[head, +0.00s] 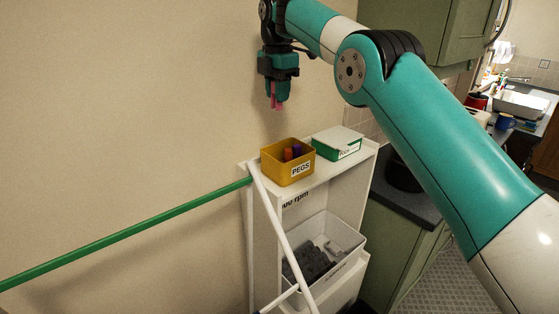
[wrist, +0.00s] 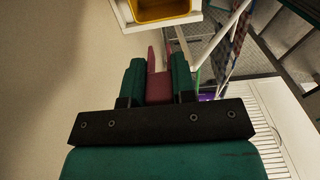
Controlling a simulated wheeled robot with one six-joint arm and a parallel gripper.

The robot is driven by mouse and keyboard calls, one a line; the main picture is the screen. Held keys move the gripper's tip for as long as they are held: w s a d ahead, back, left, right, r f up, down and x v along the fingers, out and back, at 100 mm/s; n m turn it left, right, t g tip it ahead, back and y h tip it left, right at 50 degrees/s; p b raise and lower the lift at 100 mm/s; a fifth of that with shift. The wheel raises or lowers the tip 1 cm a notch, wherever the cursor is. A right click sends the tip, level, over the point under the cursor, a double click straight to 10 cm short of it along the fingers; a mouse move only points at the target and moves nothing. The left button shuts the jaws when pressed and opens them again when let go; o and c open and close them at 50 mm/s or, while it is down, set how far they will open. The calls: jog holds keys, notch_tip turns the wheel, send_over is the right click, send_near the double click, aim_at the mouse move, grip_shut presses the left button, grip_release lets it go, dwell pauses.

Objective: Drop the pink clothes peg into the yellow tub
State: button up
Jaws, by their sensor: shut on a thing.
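My gripper (head: 277,98) is shut on the pink clothes peg (head: 274,101), high above the shelf and close to the wall. In the wrist view the peg (wrist: 158,84) sits between the two green fingers of my gripper (wrist: 160,78), its prongs sticking out past them. The yellow tub (head: 288,173), labelled PEGS, stands on top of the white shelf unit, below my gripper and slightly right of it. It holds a few orange and purple pegs (head: 292,152). In the wrist view part of the tub (wrist: 163,12) shows at the top edge, beyond the peg.
A white and green box (head: 338,143) stands right beside the tub on the white shelf unit (head: 320,180). A lower white bin (head: 325,250) holds grey items. Green cupboards stand to the right.

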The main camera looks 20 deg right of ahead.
aim_at(279, 152)
notch_tip(279, 152, down, 16)
jog(key=p, duration=0.3)
jog(key=shift+d+r, duration=0.1)
jog(key=shift+r, duration=0.15)
jog(key=shift+f, duration=0.3)
jog(key=shift+f+b, duration=0.3)
jog(key=shift+f, duration=0.3)
jog(key=o, duration=0.9)
